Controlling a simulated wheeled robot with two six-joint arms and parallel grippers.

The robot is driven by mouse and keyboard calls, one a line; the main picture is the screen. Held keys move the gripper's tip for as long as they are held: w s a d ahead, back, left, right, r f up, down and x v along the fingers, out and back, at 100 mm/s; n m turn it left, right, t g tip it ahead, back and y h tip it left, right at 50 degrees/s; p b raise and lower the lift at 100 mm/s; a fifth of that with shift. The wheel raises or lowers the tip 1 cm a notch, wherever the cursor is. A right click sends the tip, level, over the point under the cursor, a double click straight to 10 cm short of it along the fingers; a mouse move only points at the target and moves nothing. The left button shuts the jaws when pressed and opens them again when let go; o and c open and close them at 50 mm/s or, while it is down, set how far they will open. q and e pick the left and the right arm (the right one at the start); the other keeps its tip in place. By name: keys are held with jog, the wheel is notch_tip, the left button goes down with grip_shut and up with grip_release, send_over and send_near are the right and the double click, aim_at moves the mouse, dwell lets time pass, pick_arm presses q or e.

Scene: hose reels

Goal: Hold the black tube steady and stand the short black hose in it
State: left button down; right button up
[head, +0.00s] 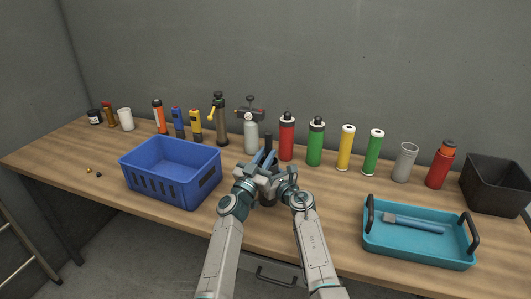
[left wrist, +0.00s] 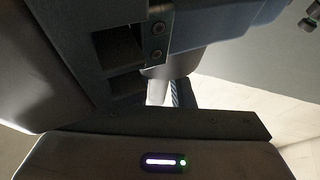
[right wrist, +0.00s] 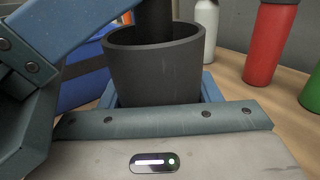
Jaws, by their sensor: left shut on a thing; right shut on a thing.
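The short black hose (head: 268,142) stands upright above the grippers in the head view. Its lower part (right wrist: 155,20) shows in the right wrist view within the mouth of the black tube (right wrist: 155,75); how deep it reaches is hidden. My left gripper (head: 262,160) is shut on the hose, its blue fingers slanting in from the upper left in the right wrist view. My right gripper (head: 270,182) is shut on the upright tube, a blue finger showing beside the tube. The left wrist view is mostly filled by gripper parts, and the hose is not clear there.
A blue basket (head: 170,172) stands close to the left of my grippers. A grey bottle (head: 251,135), a red bottle (head: 287,138) and a green bottle (head: 316,142) stand behind. A teal tray (head: 418,245) lies to the right, a black bin (head: 495,185) beyond it.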

pick_arm(q)
jog(key=c, duration=1.2)
grip_release()
jog(key=shift+f, duration=0.1)
notch_tip(320, 180, up, 10)
jog(key=shift+r, duration=0.1)
pick_arm(e)
jog(key=o, duration=1.1)
jog(key=shift+o, duration=0.2)
